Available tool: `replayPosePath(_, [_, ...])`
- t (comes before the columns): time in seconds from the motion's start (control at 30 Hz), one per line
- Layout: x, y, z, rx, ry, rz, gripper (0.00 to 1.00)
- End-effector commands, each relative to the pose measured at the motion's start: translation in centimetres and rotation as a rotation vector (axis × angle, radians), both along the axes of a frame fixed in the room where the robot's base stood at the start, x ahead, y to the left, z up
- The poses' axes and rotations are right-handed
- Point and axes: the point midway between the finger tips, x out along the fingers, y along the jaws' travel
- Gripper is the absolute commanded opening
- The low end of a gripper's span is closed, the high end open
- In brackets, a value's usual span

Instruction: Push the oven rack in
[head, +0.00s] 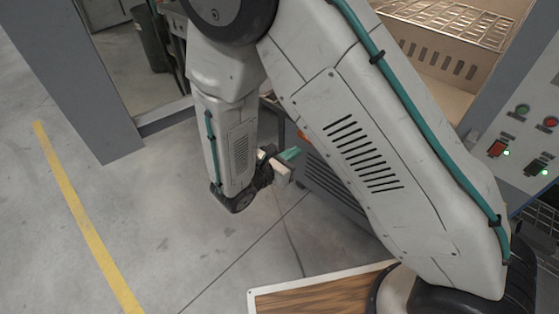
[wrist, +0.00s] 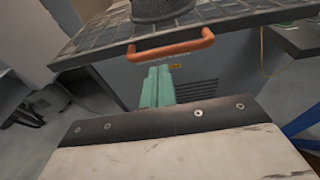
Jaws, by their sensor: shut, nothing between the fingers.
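The oven rack (wrist: 100,41) is a dark grid tray across the top of the wrist view, with an orange handle (wrist: 175,47) on its front edge. A dark round object (wrist: 160,9) stands on the rack. My gripper (wrist: 157,74) has teal fingers, closed together and empty, just below the handle in the picture; I cannot tell whether they touch it. In the head view my gripper (head: 291,154) is beside a small orange patch (head: 303,135). My arm hides most of the rack there.
A lit cabinet interior (head: 440,85) with a metal grate (head: 455,20) is at the upper right. A control panel (head: 525,140) with buttons and switches is at the right. A grey post (head: 75,80) stands at the left. The floor by the yellow line (head: 80,200) is clear.

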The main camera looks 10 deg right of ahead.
Motion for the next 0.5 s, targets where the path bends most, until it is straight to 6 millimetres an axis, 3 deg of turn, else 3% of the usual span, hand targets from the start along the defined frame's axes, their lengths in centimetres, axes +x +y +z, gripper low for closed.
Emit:
replayPosePath(0.2, [2.1,-2.9,-0.7,0.000,0.000,-0.004,0.00])
replayPosePath(0.5, [2.9,-4.0,-1.0,0.001,-0.001,0.000,0.00])
